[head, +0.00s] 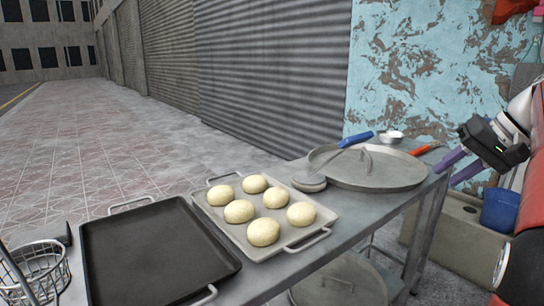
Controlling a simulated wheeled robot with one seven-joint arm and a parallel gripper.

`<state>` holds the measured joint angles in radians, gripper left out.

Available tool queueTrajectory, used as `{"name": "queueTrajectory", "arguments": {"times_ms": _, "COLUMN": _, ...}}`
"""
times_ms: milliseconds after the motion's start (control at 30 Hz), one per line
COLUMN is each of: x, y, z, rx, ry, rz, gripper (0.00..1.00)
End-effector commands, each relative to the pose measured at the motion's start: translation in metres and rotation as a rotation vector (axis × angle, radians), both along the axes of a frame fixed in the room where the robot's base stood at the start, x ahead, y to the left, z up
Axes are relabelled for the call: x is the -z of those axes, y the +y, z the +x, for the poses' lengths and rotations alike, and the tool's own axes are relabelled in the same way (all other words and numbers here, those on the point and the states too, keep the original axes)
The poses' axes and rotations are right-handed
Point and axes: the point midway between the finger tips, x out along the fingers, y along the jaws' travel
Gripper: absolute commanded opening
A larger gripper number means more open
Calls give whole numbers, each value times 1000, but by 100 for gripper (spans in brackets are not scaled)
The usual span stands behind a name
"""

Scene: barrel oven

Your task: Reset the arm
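My gripper (445,175) is at the right side of the head view, just off the right end of the metal table (345,238). It has a dark body and two purple fingers pointing left and down. The fingers are apart, with a visible gap and nothing seen between them. My arm comes in from the right edge, and much of it is out of the picture.
A blue container (500,209) is below my gripper.

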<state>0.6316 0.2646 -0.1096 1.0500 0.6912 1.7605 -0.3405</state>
Motion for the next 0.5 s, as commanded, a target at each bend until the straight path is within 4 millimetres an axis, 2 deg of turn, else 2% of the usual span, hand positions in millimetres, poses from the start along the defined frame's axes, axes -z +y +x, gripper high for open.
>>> {"name": "queueTrajectory", "arguments": {"times_ms": 367, "x": 9, "y": 44, "z": -14, "rx": 23, "ry": 25, "rz": -46, "gripper": 32}}
{"name": "queueTrajectory", "arguments": {"times_ms": 500, "x": 19, "y": 68, "z": -26, "rx": 34, "ry": 40, "rz": -79, "gripper": 32}}
